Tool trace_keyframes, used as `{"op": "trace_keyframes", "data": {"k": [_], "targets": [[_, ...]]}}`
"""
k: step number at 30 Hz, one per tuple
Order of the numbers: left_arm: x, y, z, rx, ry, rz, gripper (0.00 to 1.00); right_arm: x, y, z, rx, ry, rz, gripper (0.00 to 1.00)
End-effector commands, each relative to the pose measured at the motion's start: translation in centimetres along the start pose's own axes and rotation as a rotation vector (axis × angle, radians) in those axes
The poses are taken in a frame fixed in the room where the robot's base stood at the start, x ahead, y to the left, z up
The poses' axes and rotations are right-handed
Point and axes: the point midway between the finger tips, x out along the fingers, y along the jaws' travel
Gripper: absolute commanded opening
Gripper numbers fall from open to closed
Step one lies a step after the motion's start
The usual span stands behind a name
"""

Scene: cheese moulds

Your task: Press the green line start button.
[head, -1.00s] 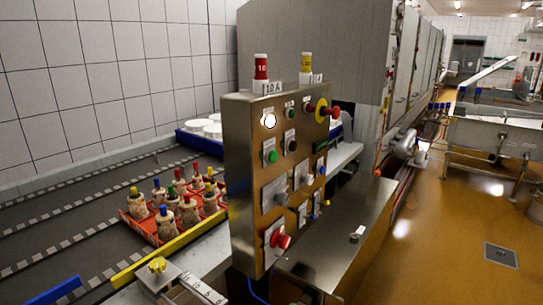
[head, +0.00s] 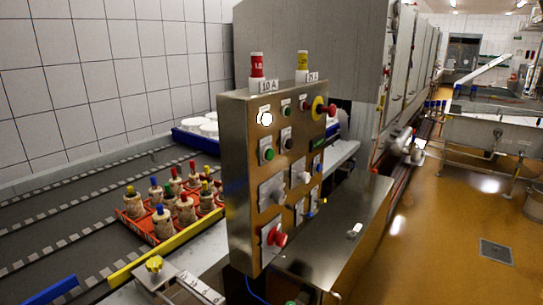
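A steel control panel (head: 240,185) stands upright near the middle of the head view. A round green button (head: 269,154) sits on its upper left face, below a lit white button (head: 267,119). The labels are too small to read, so I cannot tell which green one is the line start button. Neither of my grippers is in view, and nothing touches the panel face.
The panel also bears a red emergency stop on a yellow ring (head: 319,108) and a red rotary knob (head: 277,238). A conveyor (head: 60,225) with a red crate (head: 134,229) of several capped moulds lies left. Open brown floor (head: 440,235) lies right.

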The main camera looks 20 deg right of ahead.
Motion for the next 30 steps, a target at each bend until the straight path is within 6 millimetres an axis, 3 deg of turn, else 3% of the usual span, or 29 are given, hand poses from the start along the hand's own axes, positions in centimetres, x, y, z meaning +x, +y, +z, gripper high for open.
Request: {"op": "trace_keyframes", "data": {"k": [1,4,30], "targets": [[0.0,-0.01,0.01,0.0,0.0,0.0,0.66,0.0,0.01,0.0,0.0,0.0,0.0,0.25],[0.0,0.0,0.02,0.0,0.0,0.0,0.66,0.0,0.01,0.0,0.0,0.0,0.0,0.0],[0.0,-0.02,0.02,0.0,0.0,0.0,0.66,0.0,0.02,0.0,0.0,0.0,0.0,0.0]]}}
